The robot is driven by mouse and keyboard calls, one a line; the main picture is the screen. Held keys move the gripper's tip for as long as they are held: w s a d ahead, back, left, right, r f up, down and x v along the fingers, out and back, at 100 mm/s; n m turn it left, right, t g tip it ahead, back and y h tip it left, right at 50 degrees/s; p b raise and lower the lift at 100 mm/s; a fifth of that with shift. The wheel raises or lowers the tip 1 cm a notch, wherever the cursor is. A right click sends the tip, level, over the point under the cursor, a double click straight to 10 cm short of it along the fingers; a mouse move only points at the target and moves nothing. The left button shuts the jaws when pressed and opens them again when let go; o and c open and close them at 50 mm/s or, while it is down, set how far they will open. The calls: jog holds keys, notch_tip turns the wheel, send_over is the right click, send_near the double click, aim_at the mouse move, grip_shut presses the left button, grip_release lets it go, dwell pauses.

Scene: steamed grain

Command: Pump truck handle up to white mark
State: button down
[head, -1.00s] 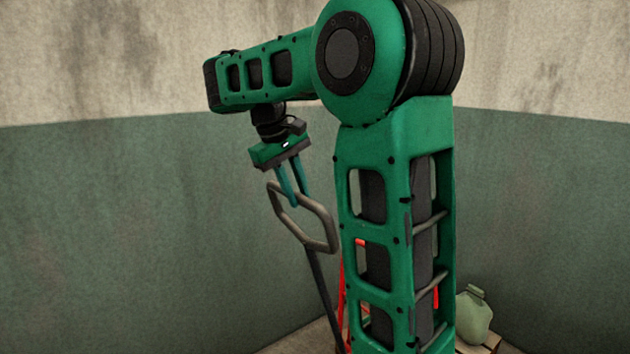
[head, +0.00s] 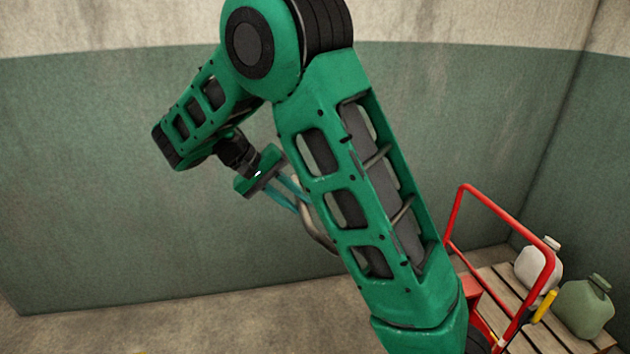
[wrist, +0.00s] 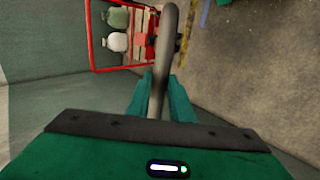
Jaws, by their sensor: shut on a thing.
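The truck handle is a grey metal loop (head: 316,228). In the head view most of it is hidden behind my green arm. My gripper (head: 296,193) has its teal fingers on the loop's upper left side. In the wrist view the grey handle bar (wrist: 160,70) runs up between the two fingers of my gripper (wrist: 163,97), which is shut on it. The handle's shaft is hidden by my arm in the head view. I cannot make out a white mark in either view.
A red tubular frame (head: 508,228) stands at the right by a wooden slatted pallet (head: 500,285). A white jug (head: 538,264) and a green jug (head: 583,307) stand on the pallet. A green and cream wall (head: 90,190) is behind. The floor at left is clear.

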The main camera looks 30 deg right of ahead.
jog(key=w+a+f, duration=0.1)
jog(key=a+f, duration=0.4)
jog(key=shift+w+a+f, duration=0.3)
jog(key=shift+w+a, duration=0.05)
jog(key=c, duration=1.6)
grip_release()
jog(key=v, duration=1)
jog(key=shift+w+a+r, duration=0.15)
jog(key=shift+w+r, duration=0.05)
jog(key=shift+r, duration=0.15)
